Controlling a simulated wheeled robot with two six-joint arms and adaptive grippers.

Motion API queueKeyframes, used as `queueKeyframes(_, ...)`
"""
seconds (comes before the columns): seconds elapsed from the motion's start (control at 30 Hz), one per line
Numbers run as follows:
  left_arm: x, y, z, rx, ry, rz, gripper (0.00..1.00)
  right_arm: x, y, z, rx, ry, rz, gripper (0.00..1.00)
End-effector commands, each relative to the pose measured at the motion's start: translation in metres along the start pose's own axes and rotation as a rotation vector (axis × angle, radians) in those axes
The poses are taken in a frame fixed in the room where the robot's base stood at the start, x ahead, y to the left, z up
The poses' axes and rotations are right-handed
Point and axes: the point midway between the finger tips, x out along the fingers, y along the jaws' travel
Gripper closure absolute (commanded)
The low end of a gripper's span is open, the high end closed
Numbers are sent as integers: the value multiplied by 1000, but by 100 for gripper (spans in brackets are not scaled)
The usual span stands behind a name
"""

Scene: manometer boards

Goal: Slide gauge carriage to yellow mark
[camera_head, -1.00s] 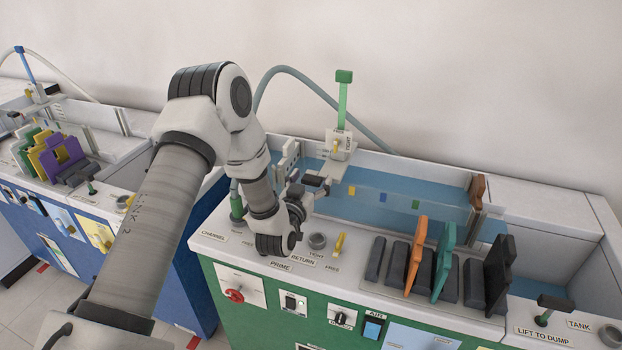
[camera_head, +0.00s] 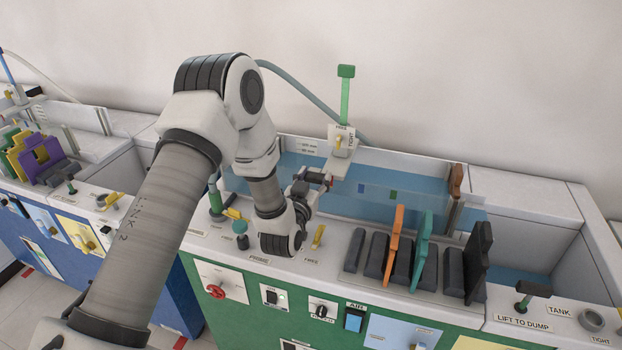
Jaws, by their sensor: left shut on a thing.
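My left gripper (camera_head: 325,181) is shut on the carriage's lower part, at the channel's front wall; the fingertips are small and partly hidden. A blue mark (camera_head: 361,188) and a green mark (camera_head: 393,195) show on the wall to the right of the gripper. The yellow mark is not visible, seemingly hidden behind the gripper. My right gripper is not in view.
Orange (camera_head: 393,247), teal (camera_head: 421,250) and black (camera_head: 478,262) plates stand in dark slots on the bench top, right of my wrist. A brown gate (camera_head: 456,181) stands at the channel's right end. A blue bench (camera_head: 60,235) is at left.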

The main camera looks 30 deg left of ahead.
Motion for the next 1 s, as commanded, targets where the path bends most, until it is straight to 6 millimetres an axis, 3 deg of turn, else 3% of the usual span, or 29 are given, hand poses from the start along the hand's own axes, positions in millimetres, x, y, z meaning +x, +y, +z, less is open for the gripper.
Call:
queueKeyframes(0.07, 2, -2, -3, -5, 8, -6, 100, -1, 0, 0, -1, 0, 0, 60)
queueKeyframes(0.1, 2, -2, -3, -5, 8, -6, 45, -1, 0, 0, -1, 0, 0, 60)
queueKeyframes(0.17, 2, -2, -3, -5, 8, -6, 23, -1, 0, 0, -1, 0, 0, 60)
queueKeyframes(0.7, -4, -1, -1, -4, 3, -4, 23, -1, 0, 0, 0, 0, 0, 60)
queueKeyframes(0.87, -31, -1, -1, -4, 1, -3, 23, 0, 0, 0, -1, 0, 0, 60)
queueKeyframes(1.0, -69, -1, 0, -4, -1, -3, 23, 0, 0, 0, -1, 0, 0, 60)
